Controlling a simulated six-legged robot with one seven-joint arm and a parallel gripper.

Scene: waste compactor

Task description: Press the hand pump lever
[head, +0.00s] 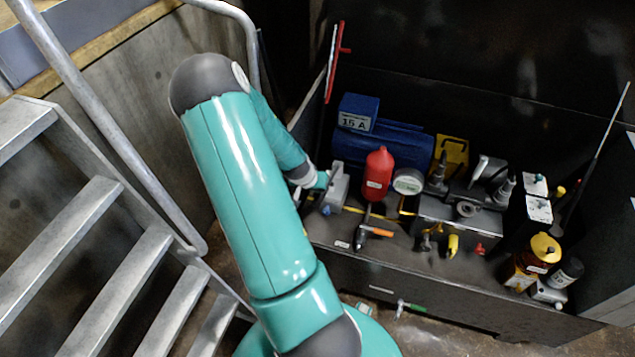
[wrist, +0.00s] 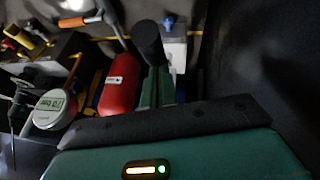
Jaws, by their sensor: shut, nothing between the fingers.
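My gripper (wrist: 150,42) is shut and empty, to the right of the red cylinder in the wrist view. It appears apart from the lever. In the head view my forearm and the dim light hide most of the gripper, beside a grey box (head: 338,187).
A round gauge (head: 408,181) stands beside the red cylinder. A blue motor unit (head: 400,145) lies behind. Metal fittings and yellow parts crowd the tray to the right. Metal stairs (head: 110,260) with a handrail stand left of my arm. The dark tray wall rises behind.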

